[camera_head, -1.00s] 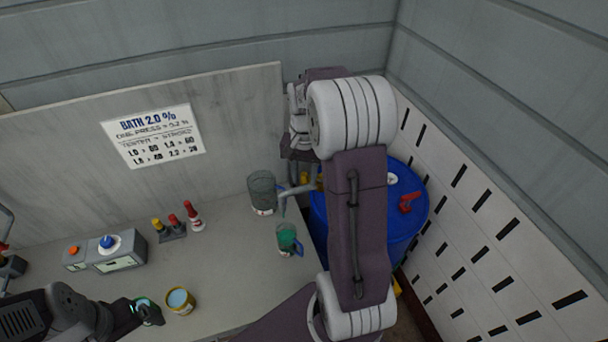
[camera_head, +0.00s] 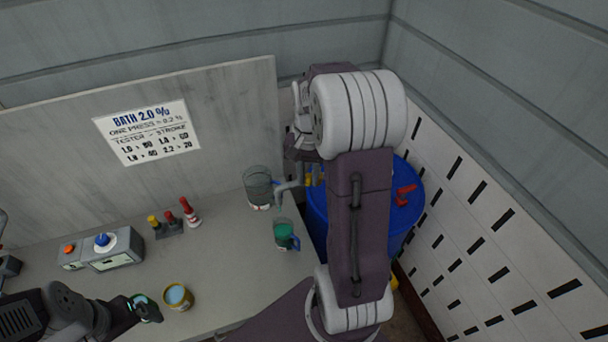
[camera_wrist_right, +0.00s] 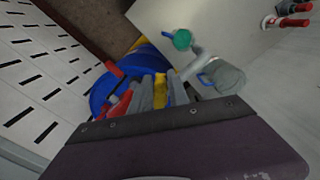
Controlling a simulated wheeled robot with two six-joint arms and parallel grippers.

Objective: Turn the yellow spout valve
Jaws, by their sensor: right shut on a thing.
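The yellow spout valve (camera_wrist_right: 162,88) shows in the right wrist view between the grey fingers of my right gripper (camera_wrist_right: 161,92), which is shut on it. In the head view only a small part of the yellow valve (camera_head: 308,180) shows beside my forearm. The grey spout (camera_head: 290,188) runs left from the blue drum (camera_head: 316,213) and bends down above a mug with green contents (camera_head: 285,235). My left gripper (camera_head: 146,308) is at the lower left, beside a small yellow cup; its finger opening is unclear. My right arm hides much of the drum.
A clear beaker (camera_head: 258,186) stands behind the mug. A red handle (camera_head: 405,196) sits on the drum top. The yellow cup (camera_head: 178,296), small bottles (camera_head: 190,211) and a blue-button box (camera_head: 117,250) are on the bench. The bench middle is clear.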

